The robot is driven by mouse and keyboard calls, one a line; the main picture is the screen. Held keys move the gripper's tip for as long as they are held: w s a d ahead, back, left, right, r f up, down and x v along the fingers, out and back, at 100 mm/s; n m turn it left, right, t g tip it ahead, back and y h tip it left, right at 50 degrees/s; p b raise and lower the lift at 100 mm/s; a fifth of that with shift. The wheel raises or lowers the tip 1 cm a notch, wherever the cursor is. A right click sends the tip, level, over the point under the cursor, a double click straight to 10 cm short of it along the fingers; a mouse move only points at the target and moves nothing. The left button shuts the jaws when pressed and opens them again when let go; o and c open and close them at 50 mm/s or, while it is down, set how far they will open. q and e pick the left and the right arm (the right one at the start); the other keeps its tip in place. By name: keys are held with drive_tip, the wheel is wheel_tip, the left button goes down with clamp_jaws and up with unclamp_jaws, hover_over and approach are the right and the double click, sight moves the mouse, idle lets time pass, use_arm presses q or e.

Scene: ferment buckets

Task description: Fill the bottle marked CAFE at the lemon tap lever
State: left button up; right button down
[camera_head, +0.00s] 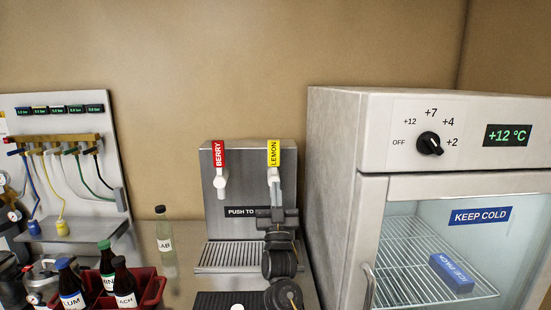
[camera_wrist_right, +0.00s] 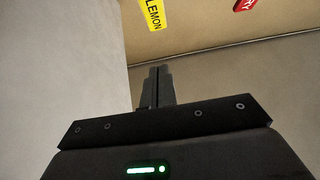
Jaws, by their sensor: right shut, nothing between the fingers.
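The lemon tap lever (camera_head: 274,153) is yellow, marked LEMON, and stands upright on the right of the steel dispenser (camera_head: 240,190). It also shows at the top of the right wrist view (camera_wrist_right: 152,14). My right gripper (camera_head: 275,184) is shut and empty, its fingers pointing up in front of the lemon tap just below the lever. Its closed fingers (camera_wrist_right: 154,72) show in the wrist view; I cannot tell whether they touch the tap. No label reading CAFE is visible. My arm hides the space under the lemon tap. My left gripper is not in view.
The red BERRY lever (camera_head: 219,154) is left of the lemon one. A clear bottle (camera_head: 164,243), its label partly readable as LAB, stands left of the drip tray (camera_head: 222,268). A red crate (camera_head: 153,292) holds dark bottles. A fridge (camera_head: 345,150) closes off the right.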

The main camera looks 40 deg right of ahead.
drive_tip(key=p, duration=0.4)
approach(273, 145)
wheel_tip(273, 145, up, 4)
drive_tip(key=shift+w+d+p, duration=1.1)
drive_tip(key=shift+w+d, duration=0.25)
drive_tip(key=shift+w, duration=0.2)
drive_tip(key=shift+w+a+r, duration=0.1)
drive_tip(key=shift+r, duration=0.05)
